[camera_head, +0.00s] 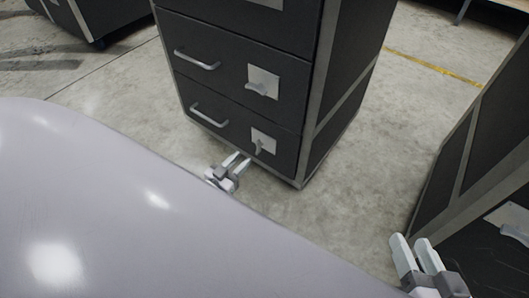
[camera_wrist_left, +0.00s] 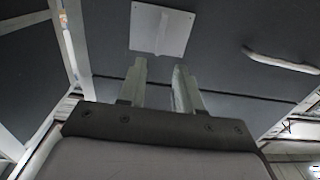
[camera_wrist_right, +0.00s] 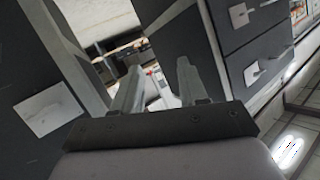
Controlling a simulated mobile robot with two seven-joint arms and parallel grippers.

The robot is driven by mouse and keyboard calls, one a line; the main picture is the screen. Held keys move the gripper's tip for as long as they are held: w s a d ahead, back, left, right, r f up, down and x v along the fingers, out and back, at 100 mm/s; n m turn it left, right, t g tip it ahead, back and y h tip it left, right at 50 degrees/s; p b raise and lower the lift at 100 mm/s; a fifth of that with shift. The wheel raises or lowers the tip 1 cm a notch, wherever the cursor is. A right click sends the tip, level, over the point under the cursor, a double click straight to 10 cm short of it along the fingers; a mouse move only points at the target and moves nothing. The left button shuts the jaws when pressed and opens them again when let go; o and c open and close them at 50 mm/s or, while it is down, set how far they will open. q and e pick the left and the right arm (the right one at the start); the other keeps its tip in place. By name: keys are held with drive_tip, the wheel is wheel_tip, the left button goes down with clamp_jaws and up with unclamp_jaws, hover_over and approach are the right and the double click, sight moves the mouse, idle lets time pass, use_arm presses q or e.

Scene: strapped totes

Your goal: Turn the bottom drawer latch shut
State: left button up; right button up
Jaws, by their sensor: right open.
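The bottom drawer (camera_head: 222,122) is in the dark cabinet at the top middle of the head view, its front looking flush. Its latch (camera_head: 258,147) is a light grey handle on a square plate, standing roughly upright. My left gripper (camera_head: 238,161) is open and empty, just in front of and below this latch. In the left wrist view the latch plate (camera_wrist_left: 145,28) lies just beyond the two spread fingers (camera_wrist_left: 160,68), with the handle between their lines; contact cannot be told. My right gripper (camera_head: 411,240) is open and empty at the lower right, away from the latch.
The drawer above has its own latch (camera_head: 261,86), lying nearly flat, and a bar handle (camera_head: 197,60). The bottom drawer's bar handle (camera_head: 209,115) is left of its latch. Another dark cabinet (camera_head: 478,170) stands beside my right gripper. Bare concrete floor (camera_head: 345,190) lies between the cabinets.

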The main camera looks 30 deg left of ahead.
sight(256, 146)
use_arm(q)
drive_tip(key=w+b, duration=0.1)
drive_tip(key=w, duration=0.1)
drive_tip(key=w+b, duration=0.1)
drive_tip(key=w, duration=0.1)
drive_tip(key=w+b, duration=0.1)
drive_tip(key=w, duration=0.1)
drive_tip(key=shift+w+d+f, duration=0.25)
drive_tip(key=shift+d+f, duration=0.1)
drive_tip(key=shift+w+r, duration=0.1)
drive_tip(key=shift+w, duration=0.4)
use_arm(e)
drive_tip(key=shift+s+d+n+t+h, duration=0.25)
drive_tip(key=shift+d+t, duration=0.1)
drive_tip(key=shift+d, duration=0.1)
drive_tip(key=shift+s+d+n+t+h, duration=0.15)
drive_tip(key=shift+d+n+t, duration=0.1)
drive_tip(key=shift+d+t, duration=0.15)
use_arm(q)
clamp_jaws()
